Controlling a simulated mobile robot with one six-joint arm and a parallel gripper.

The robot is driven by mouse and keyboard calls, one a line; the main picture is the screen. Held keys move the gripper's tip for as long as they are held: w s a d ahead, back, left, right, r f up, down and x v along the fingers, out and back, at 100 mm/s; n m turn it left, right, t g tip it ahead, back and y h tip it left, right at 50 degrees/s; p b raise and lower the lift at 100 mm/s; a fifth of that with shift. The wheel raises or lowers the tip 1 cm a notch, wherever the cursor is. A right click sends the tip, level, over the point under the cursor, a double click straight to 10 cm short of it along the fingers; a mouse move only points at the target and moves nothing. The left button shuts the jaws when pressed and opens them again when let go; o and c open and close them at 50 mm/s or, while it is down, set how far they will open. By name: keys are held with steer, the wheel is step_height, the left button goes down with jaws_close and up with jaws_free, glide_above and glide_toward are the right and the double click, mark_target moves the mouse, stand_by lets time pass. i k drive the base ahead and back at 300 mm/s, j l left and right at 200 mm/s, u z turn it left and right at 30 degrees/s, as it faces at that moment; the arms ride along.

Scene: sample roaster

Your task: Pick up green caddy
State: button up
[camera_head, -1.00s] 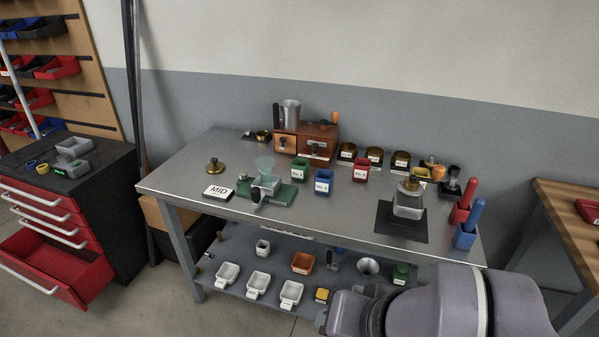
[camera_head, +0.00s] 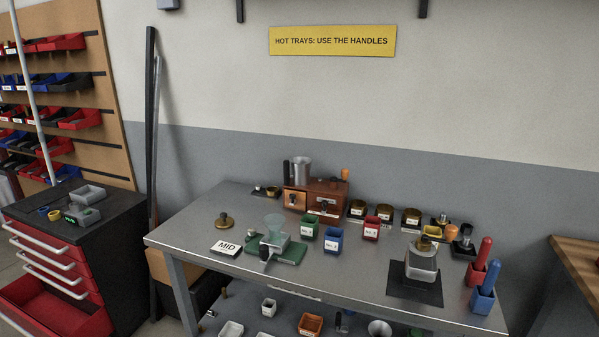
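The green caddy (camera_head: 308,229) is a small open-topped box with a white label. It stands upright on the grey metal table (camera_head: 190,232), left of a blue caddy (camera_head: 333,240) and in front of the wooden roaster unit (camera_head: 325,197).
A red caddy (camera_head: 371,228) stands right of the blue one. A MID sign (camera_head: 226,248) lies at the front left. A glass jar (camera_head: 422,262) on a dark mat and red (camera_head: 483,263) and blue (camera_head: 484,292) handled holders stand at the right. The front middle table is clear.

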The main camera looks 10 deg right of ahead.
mark_target(309, 227)
steer(key=i+l+u, duration=0.2)
steer(key=i+u, duration=0.15)
steer(key=i+l+u, duration=0.4)
steer(key=i, duration=0.15)
steer(key=i+l+u, duration=0.35)
steer(key=l, duration=0.1)
